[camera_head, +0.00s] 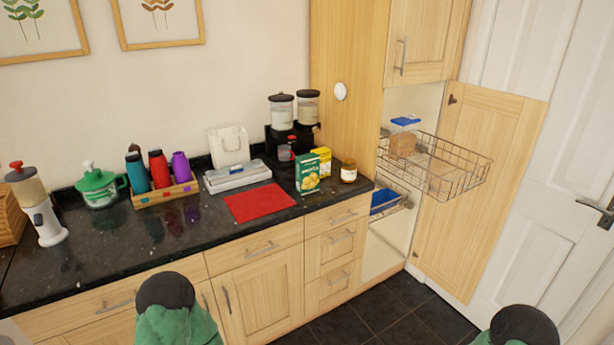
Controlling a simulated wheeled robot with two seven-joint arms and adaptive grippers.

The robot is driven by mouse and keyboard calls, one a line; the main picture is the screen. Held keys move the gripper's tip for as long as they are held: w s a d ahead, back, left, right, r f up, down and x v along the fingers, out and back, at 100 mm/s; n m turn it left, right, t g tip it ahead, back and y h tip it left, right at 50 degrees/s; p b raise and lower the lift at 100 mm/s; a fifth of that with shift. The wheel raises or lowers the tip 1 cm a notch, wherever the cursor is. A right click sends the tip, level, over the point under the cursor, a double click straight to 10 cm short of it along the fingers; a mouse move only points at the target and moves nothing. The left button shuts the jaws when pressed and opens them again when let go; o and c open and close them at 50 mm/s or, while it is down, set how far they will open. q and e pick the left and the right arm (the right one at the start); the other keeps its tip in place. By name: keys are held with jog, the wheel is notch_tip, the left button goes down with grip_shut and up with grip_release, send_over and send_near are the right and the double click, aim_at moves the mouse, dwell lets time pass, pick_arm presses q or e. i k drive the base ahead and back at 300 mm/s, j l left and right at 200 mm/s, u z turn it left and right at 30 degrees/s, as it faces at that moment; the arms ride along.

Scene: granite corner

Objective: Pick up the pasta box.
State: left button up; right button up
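A green box (308,174) with a yellow picture on its front stands upright on the dark counter (150,245), near its right end. It looks like the pasta box, but its lettering is too small to read. A smaller yellow box (322,156) stands just behind it and is partly hidden by it. Only green and black parts of my arms show at the bottom edge, well short of the green box. Neither gripper's fingers are in view.
A jar (348,171) stands right of the green box. A red mat (260,203) lies left of it, and a dispenser (293,122) stands behind. A pulled-out wire basket (455,168) juts out at the right. The counter's front middle is clear.

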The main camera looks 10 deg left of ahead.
aim_at(307, 167)
jog(key=i+l+u, duration=0.1)
jog(key=u, duration=0.35)
jog(key=i+l+u, duration=0.1)
jog(key=u, duration=0.3)
jog(key=i+l+u, duration=0.15)
jog(key=u, duration=0.3)
jog(key=l+u, duration=0.2)
jog(key=u, duration=0.2)
